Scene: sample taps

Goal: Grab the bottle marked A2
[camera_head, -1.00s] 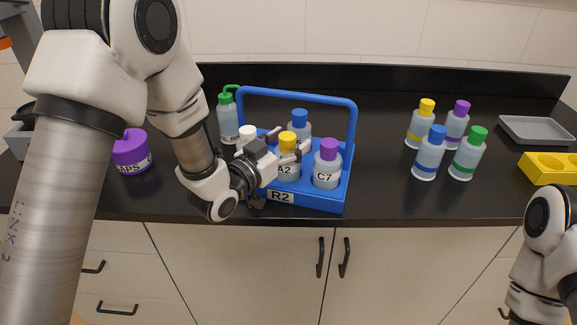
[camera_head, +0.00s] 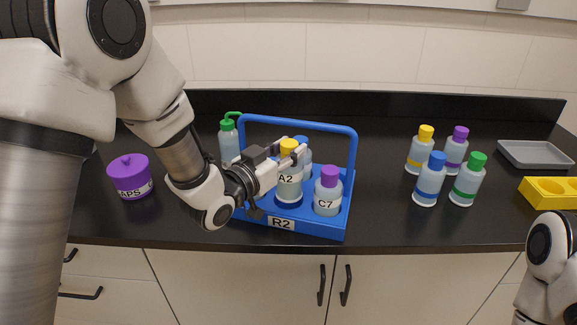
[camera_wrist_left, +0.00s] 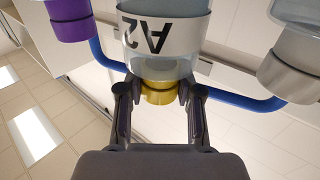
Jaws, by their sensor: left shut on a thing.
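The bottle marked A2 (camera_head: 288,186) has a yellow cap and a white label. It is upright in the blue carrier marked R2 (camera_head: 310,224), and its base looks raised above the carrier's floor. My left gripper (camera_head: 291,155) is shut on it near the cap. In the left wrist view the fingers (camera_wrist_left: 159,92) sit on both sides of the yellow cap (camera_wrist_left: 159,93), below the A2 label (camera_wrist_left: 150,35). My right arm shows at the lower right; its gripper is out of frame.
Bottle C7 (camera_head: 327,192) with a purple cap stands right of A2, and a blue-capped bottle (camera_head: 304,152) behind. The carrier's blue handle (camera_head: 300,122) arches behind. Several capped bottles (camera_head: 430,182), a grey tray (camera_head: 535,154) and a yellow block (camera_head: 550,190) are at right.

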